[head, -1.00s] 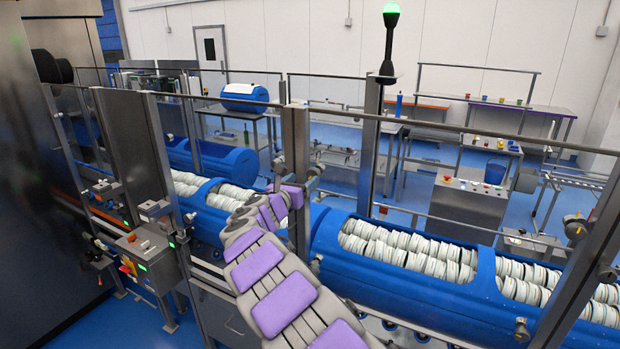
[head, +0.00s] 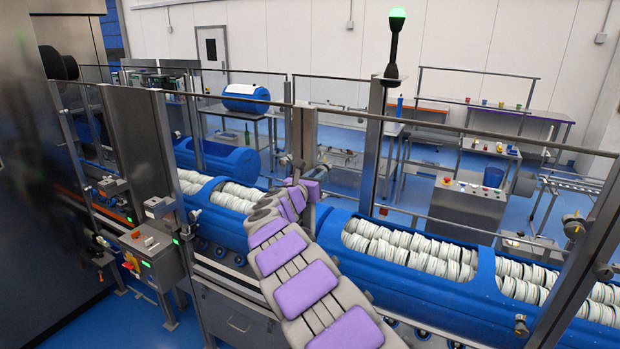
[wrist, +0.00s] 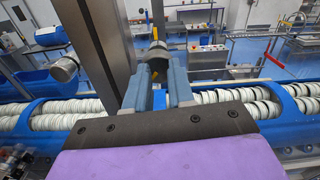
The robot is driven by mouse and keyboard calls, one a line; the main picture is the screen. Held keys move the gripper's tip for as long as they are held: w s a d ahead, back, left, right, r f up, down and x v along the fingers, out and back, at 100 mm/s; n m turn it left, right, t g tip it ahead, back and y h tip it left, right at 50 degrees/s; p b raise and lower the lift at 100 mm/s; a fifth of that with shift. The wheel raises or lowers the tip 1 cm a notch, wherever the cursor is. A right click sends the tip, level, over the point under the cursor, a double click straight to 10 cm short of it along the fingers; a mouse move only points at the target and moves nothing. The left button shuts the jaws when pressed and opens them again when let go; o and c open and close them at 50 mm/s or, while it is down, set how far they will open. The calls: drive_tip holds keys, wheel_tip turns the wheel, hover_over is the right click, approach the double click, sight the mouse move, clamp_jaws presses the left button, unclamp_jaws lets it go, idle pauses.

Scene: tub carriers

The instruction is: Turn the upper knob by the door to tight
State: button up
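My gripper (wrist: 160,88) has its two blue-grey fingers apart. A dark round knob (wrist: 158,58) with a grey end and a bit of yellow below it shows between and just beyond the fingertips; I cannot tell whether they touch it. A second knob (wrist: 65,68), grey and round-ended, sits to the left on a metal post (wrist: 100,50). In the head view my purple-padded arm reaches to the post (head: 303,130), and a small knob (head: 286,160) shows on its left side. The gripper's fingers are mostly hidden there. No tight mark is readable.
Behind the glass guard runs a line of blue tubs (head: 410,285) filled with white discs. A control box (head: 150,255) stands at left. More knobs, an upper one (head: 574,226) and a lower one (head: 520,325), are at the far right post. Guard rails and posts surround the arm.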

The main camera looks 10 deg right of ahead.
drive_tip(key=shift+d+r, duration=0.25)
drive_tip(key=shift+d, duration=0.2)
clamp_jaws()
drive_tip(key=shift+a, duration=0.1)
drive_tip(key=shift+f, duration=0.2)
drive_tip(key=shift+c, duration=0.9)
unclamp_jaws()
